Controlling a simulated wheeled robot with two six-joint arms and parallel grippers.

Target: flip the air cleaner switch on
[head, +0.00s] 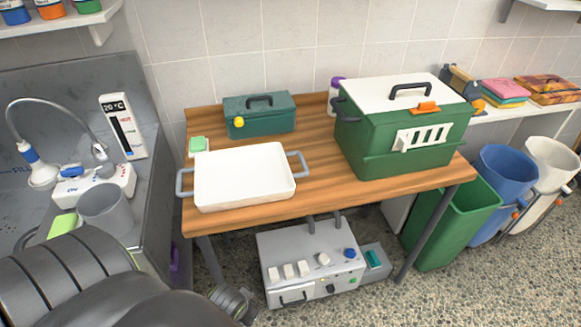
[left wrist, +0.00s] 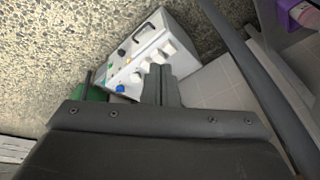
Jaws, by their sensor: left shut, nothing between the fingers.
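A pale grey box (head: 310,262) with switches and knobs stands on the floor under the wooden table; it looks like the air cleaner, but I read no label. Its front has several white switches (head: 288,270), a white knob (head: 323,259), a blue knob (head: 350,253) and a black knob (head: 330,289). In the left wrist view the box (left wrist: 150,50) lies beyond my left gripper (left wrist: 160,78), which is shut and empty. The fingertips overlap the box's edge in that picture; contact cannot be told. In the head view my left arm covers the lower left. My right gripper is out of view.
The wooden table (head: 240,215) overhangs the box, with a white tray (head: 245,175) and a green kennel box (head: 400,150) on it. A table leg (head: 425,235) and a green bin (head: 450,225) stand to the right. Speckled floor in front is clear.

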